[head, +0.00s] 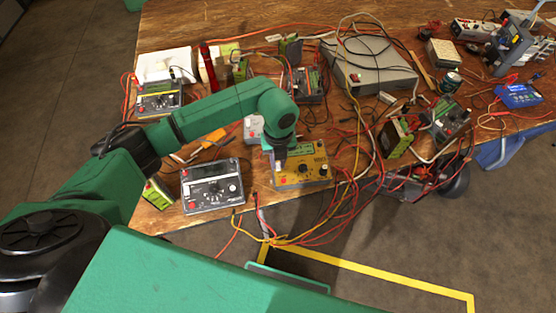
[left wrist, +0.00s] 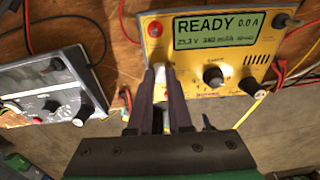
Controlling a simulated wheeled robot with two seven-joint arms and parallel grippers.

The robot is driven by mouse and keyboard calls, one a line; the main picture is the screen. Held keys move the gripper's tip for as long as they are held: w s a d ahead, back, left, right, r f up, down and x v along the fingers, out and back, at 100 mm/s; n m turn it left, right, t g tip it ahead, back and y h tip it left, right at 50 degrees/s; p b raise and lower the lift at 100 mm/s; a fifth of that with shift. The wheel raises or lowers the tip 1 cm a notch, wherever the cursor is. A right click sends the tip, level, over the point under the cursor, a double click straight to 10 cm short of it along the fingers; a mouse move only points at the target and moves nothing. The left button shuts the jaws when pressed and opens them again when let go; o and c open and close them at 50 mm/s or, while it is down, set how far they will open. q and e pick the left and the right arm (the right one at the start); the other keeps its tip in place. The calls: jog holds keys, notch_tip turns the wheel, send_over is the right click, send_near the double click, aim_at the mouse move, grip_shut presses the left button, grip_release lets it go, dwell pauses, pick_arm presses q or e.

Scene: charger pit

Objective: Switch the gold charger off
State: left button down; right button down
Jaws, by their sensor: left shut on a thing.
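The gold charger (head: 318,163) stands at the front edge of the wooden table. In the left wrist view its panel (left wrist: 238,60) shows a lit green display (left wrist: 215,28) reading READY, 0.0 A. A red button (left wrist: 155,29) is at the panel's upper left, and a black knob (left wrist: 213,76) sits below the display. My left gripper (left wrist: 163,74) is at the panel's lower left, its fingers shut on a small pale part there, largely hidden between them. In the head view the left gripper (head: 279,163) is at the charger's left side. My right gripper is not in view.
A silver charger (head: 212,187) stands just left of the gold one; it also shows in the left wrist view (left wrist: 45,82). Red and yellow cables (head: 340,200) hang close on the right. A large grey unit (head: 370,68) and more chargers crowd the table behind.

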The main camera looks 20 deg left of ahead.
pick_arm(q)
jog(key=shift+s+d+f+t+y+b, duration=0.1)
jog(key=shift+s+f+t+y+b, duration=0.15)
jog(key=shift+t+b, duration=0.35)
jog(key=shift+r+t+y, duration=0.15)
jog(key=shift+t+y, duration=0.1)
jog(key=shift+t, duration=0.35)
jog(key=c, duration=0.8)
grip_release()
jog(key=shift+s, duration=0.1)
jog(key=shift+c, duration=0.2)
jog(key=shift+r, duration=0.2)
jog(key=b+v, duration=0.1)
jog(key=v, duration=1.3)
jog(key=shift+b, duration=0.4)
jog(key=shift+d+r, duration=0.1)
